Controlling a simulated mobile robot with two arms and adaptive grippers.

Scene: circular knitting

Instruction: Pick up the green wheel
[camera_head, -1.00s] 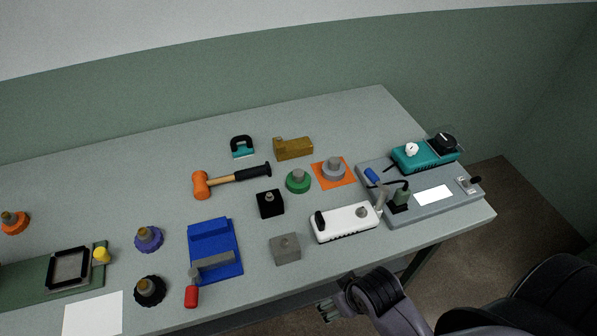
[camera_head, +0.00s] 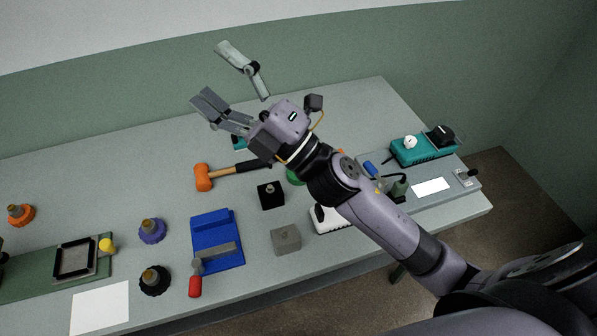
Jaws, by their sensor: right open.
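The green wheel (camera_head: 294,178) lies on the table, mostly hidden behind my right arm; only a green sliver shows, just right of the black block. My right gripper (camera_head: 236,83) is open and empty, its two fingers spread wide. It appears above the far side of the table, up and left of the wheel in the picture. My left gripper is not in view; a small dark part at the left edge is too cut off to tell.
An orange-headed hammer (camera_head: 204,177), a black block (camera_head: 271,195), a grey block (camera_head: 286,239) and a blue holder (camera_head: 217,254) surround the wheel's area. A teal device (camera_head: 421,149) stands at right. My arm covers the white device (camera_head: 333,222) partly.

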